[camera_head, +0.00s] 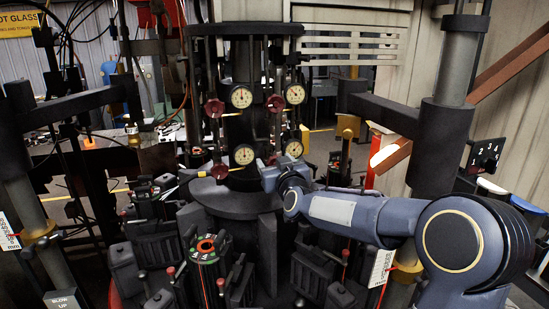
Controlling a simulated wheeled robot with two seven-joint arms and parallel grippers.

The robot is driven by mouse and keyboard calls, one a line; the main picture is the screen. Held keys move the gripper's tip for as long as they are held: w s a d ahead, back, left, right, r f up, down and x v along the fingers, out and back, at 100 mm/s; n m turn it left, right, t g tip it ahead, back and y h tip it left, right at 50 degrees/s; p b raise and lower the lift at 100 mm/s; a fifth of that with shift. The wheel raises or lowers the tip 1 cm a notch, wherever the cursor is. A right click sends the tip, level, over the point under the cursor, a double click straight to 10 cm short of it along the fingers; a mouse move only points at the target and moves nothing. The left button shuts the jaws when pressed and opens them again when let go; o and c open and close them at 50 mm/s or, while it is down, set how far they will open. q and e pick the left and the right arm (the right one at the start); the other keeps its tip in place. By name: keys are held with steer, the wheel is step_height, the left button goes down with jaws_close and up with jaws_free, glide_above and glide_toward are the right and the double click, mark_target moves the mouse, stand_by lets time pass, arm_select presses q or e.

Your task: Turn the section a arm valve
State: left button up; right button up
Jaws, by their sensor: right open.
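A dark rotary machine stands ahead with red round valve knobs: upper left (214,108), upper right (275,103) and lower left (220,171). White-faced gauges sit beside them, such as the lower left gauge (244,154). I cannot tell which valve is the section a arm valve. My right gripper (264,166) is open in front of the lower part of the gauge column, right of the lower left knob. My wrist hides its fingertips and whatever is directly behind them, so I cannot tell whether it touches anything. My left gripper is not in view.
A dark round ledge (234,199) lies just below my right gripper. Black moulds and a round unit with a red and green top (206,248) stand in front. A thick post (442,140) rises at right, close to my arm. Another post (38,225) stands at left.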

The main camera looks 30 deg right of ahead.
steer(key=shift+w+d, duration=0.1)
steer(key=shift+w, duration=0.55)
steer(key=c, duration=1)
steer(key=shift+f+m+b, duration=0.1)
steer(key=shift+m+b, duration=3.7)
steer(key=shift+m, duration=1.5)
